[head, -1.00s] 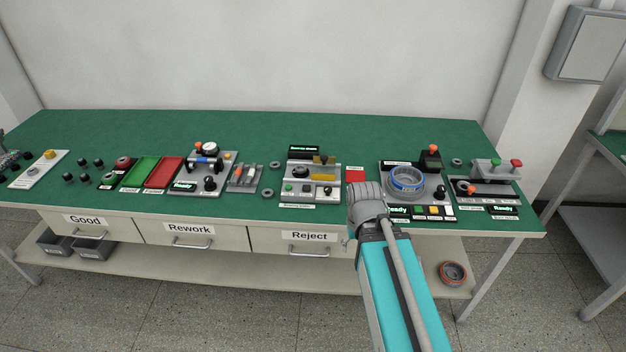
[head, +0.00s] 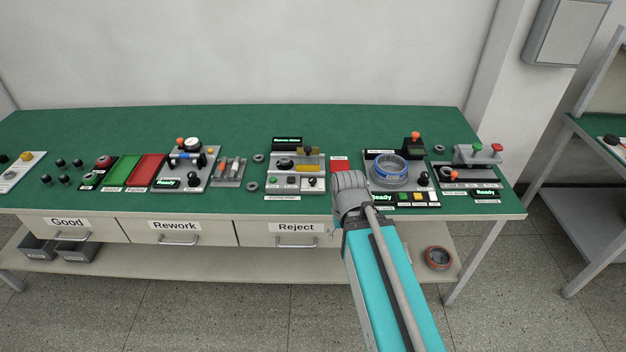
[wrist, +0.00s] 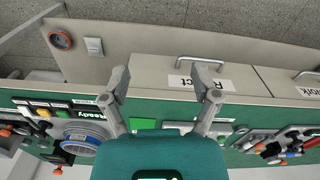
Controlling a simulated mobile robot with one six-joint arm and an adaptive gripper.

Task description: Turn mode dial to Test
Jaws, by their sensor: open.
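The text "Test" on a mode dial is too small to read in either view. Black knobs that could be the dial are on the middle grey station (head: 285,163), beside the blue ring (head: 388,170), and on the left station (head: 195,181). In the head view my arm ends over the bench front, between the middle station and the ring station; its fingers are hidden there. In the wrist view my gripper (wrist: 163,82) is open, its two fingers wide apart with nothing between them, in front of the drawer labelled Reject (wrist: 150,68).
The green bench (head: 240,121) carries several stations, with green and red trays (head: 148,170) at left. Drawers Good, Rework and Reject (head: 296,228) line the front. An orange-rimmed ring (head: 438,257) lies on the lower shelf. The bench's back strip is clear.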

